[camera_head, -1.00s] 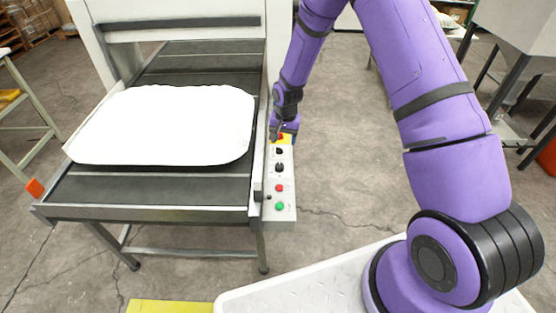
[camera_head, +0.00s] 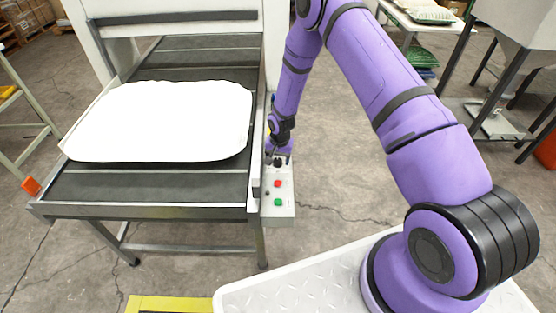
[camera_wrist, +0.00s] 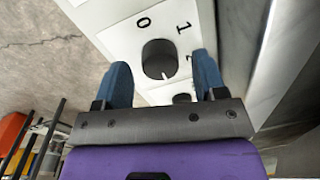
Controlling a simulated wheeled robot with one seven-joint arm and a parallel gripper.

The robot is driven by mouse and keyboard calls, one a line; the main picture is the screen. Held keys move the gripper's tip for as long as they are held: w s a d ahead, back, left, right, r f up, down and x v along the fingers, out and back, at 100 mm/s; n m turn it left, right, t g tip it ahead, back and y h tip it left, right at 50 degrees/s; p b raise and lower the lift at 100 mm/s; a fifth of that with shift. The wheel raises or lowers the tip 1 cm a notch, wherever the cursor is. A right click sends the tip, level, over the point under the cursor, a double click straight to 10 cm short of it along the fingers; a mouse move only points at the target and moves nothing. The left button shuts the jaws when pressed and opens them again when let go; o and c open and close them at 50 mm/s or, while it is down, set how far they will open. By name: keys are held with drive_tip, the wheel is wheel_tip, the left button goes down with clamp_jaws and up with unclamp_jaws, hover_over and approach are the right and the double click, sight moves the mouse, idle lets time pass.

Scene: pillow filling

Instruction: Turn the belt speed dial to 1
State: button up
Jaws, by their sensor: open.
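A black dial (camera_wrist: 158,58) on a white plate shows in the wrist view, with the numerals 0 and 1 beside it and a third, partly hidden mark at its right. A small white line shows on the dial's lower edge. My gripper (camera_wrist: 163,80) is open, its blue fingers on either side of the dial's lower part in the picture; I cannot tell whether they touch it. A second dark knob (camera_wrist: 181,98) is partly hidden by my gripper. In the head view my gripper (camera_head: 279,155) is over the control panel (camera_head: 286,211), hiding its upper part.
A red button (camera_head: 277,184) and a green button (camera_head: 278,202) are on the panel nearer me. The conveyor (camera_head: 150,185) stands at its left, with a white pillow cover (camera_head: 160,120) on the belt. Open floor lies to the panel's right.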

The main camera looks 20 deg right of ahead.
drive_tip(key=shift+f, duration=0.4)
drive_tip(key=shift+c, duration=0.2)
drive_tip(key=c, duration=0.9)
